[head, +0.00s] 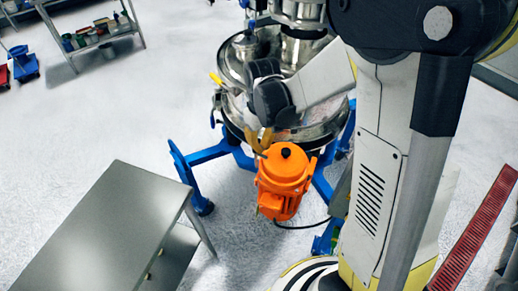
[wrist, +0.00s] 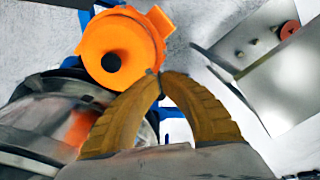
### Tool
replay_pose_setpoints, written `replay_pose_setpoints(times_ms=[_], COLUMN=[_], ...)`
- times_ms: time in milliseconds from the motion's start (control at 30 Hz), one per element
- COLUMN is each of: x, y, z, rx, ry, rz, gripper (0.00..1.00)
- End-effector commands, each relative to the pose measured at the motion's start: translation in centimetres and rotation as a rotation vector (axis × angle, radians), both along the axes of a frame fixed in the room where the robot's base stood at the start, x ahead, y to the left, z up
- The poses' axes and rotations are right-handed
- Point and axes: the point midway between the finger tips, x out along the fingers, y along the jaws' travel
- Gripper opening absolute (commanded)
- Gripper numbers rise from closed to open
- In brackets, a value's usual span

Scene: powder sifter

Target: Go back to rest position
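My gripper (head: 261,148) is beside the steel powder sifter (head: 325,133), just above the orange motor (head: 285,182) on the sifter's front side. In the wrist view, the two tan fingers of my gripper (wrist: 159,75) curve together and their tips meet, with nothing clearly held between them. The orange motor (wrist: 125,45) lies just beyond the tips; I cannot tell whether they touch it. The round steel body of the sifter (wrist: 40,110) is at the left of the wrist view. My arm hides part of the sifter in the head view.
The sifter stands on a blue frame (head: 207,152). A grey metal table (head: 105,225) is at the lower left, with open floor between it and the sifter. A shelf with small items (head: 95,35) stands at the back left. A red floor grate (head: 475,235) is at the right.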

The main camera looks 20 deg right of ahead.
Motion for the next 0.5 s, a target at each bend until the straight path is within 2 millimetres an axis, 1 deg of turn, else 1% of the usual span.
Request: replay_pose_setpoints(times_ms=[367,500], x=[0.01,-0.26], y=[0.00,0.01], z=[-0.07,0.52], rx=[0.000,0.000], ry=[0.000,-0.018], rz=[0.000,-0.009], gripper=[0.00,0.00])
